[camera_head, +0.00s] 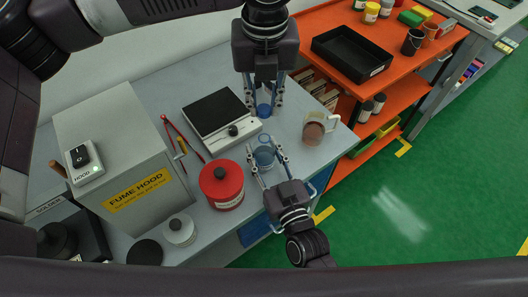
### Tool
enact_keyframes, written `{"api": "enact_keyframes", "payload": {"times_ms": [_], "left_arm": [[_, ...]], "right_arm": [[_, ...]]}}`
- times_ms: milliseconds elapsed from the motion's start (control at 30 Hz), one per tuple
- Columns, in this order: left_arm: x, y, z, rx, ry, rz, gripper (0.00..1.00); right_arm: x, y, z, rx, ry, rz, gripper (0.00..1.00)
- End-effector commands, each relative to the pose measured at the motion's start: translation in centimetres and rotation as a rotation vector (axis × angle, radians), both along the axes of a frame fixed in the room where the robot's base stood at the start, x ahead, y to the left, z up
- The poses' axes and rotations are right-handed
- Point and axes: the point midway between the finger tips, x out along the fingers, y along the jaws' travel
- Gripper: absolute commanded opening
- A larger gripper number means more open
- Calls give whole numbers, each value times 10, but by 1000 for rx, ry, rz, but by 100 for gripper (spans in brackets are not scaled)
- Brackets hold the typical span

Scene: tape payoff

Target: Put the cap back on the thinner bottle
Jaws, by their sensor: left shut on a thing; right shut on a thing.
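My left gripper (264,104) points down above the grey bench and is shut on a small blue thing (264,110), which looks like the cap. My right gripper (266,160) reaches in from the lower right and is shut on a clear bluish bottle (264,152), apparently the thinner bottle. The bottle looks upright. The blue thing shows above it in the picture, apart from it. The fingers hide parts of both things, and I cannot tell the height of either above the bench.
A hotplate-like device (221,118) and a red can (222,186) stand left of the bottle. A glass mug (315,128) with brownish contents stands to its right. The fume hood box (120,150) fills the left. An orange cart (400,70) holds a black tray (351,55).

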Motion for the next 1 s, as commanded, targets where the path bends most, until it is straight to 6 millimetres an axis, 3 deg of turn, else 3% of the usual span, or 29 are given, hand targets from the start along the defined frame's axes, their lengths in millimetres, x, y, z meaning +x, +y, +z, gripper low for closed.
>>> {"api": "enact_keyframes", "payload": {"times_ms": [400,1000], "left_arm": [[0,-1,-48,3,-1,-1,13],[0,-1,-51,2,-2,0,13]], "right_arm": [[0,0,0,0,-1,0,0],[0,0,0,0,-1,0,0]]}}
